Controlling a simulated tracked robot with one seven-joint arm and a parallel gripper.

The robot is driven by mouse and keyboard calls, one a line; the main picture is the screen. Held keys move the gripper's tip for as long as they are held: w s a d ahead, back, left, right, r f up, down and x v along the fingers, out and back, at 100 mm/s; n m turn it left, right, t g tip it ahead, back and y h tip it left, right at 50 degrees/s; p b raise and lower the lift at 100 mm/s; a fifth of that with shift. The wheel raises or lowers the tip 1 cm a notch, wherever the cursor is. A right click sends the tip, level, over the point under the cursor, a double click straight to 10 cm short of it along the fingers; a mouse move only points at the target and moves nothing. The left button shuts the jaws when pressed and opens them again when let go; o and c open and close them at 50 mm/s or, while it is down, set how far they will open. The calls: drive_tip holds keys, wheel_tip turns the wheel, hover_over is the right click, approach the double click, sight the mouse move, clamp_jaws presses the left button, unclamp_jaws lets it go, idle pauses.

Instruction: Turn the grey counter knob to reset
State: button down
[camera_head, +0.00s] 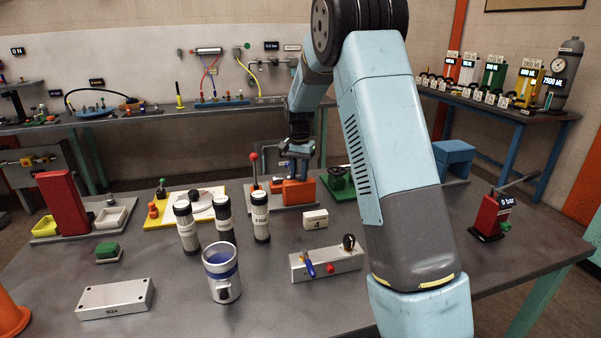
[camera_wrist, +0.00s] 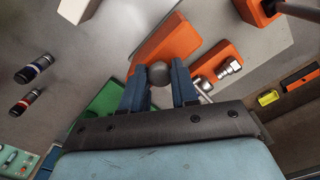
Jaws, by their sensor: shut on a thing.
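My gripper (camera_head: 296,172) reaches down over an orange block (camera_head: 298,192) near the middle of the table. In the wrist view my gripper (camera_wrist: 158,78) has its two blue fingers on either side of a round dark grey knob (camera_wrist: 158,73) and is shut on it. The knob sits in front of the orange block (camera_wrist: 166,50); its lower part is hidden by my gripper. In the head view my fingers hide the knob. A small white box (camera_head: 315,220) marked 4 stands on the table in front of the block.
A grey manifold with a blue lever (camera_head: 330,264) lies in front. The table's front middle has bare room.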

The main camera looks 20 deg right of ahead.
sight(299, 173)
drive_tip(key=shift+w+r+m, duration=0.15)
drive_tip(key=shift+m, duration=0.75)
drive_tip(key=c, duration=0.9)
unclamp_jaws()
drive_tip(key=shift+o, duration=0.2)
wheel_tip(299, 173, up, 13)
drive_tip(key=shift+r, duration=0.2)
